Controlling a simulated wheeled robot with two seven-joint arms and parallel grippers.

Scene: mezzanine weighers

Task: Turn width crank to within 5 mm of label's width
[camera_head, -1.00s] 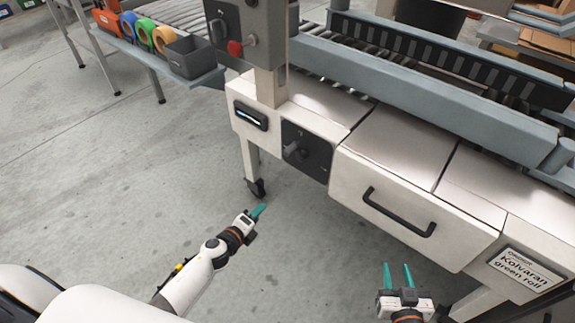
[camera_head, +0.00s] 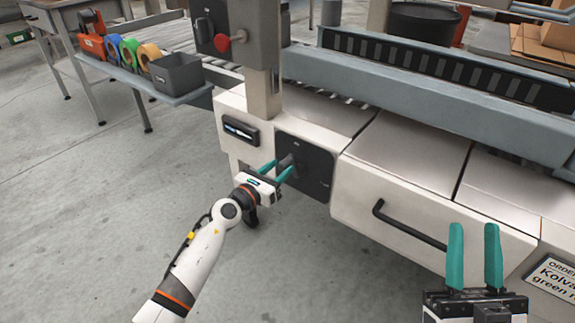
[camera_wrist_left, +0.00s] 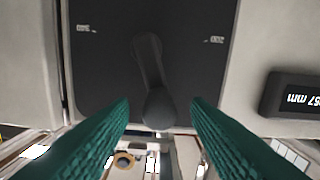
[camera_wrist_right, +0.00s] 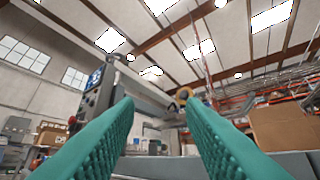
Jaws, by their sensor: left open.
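The width crank (camera_wrist_left: 149,75) is a dark grey arm with a rounded knob on a black square plate (camera_head: 312,178) on the machine's front. In the left wrist view its knob lies between the two teal fingers, with a gap on each side. My left gripper (camera_head: 276,172) is open at the crank, not closed on it. A small display (camera_head: 240,131) left of the plate shows in the left wrist view (camera_wrist_left: 296,98), upside down and partly cut off, ending in "mm". A label card (camera_head: 556,280) at the right reads "Kolva... green r...", cut off. My right gripper (camera_head: 475,258) is open and empty.
A drawer with a black handle (camera_head: 408,226) is right of the crank plate. A side shelf (camera_head: 185,97) holds tape rolls and a grey bin (camera_head: 177,73). The floor at left is clear.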

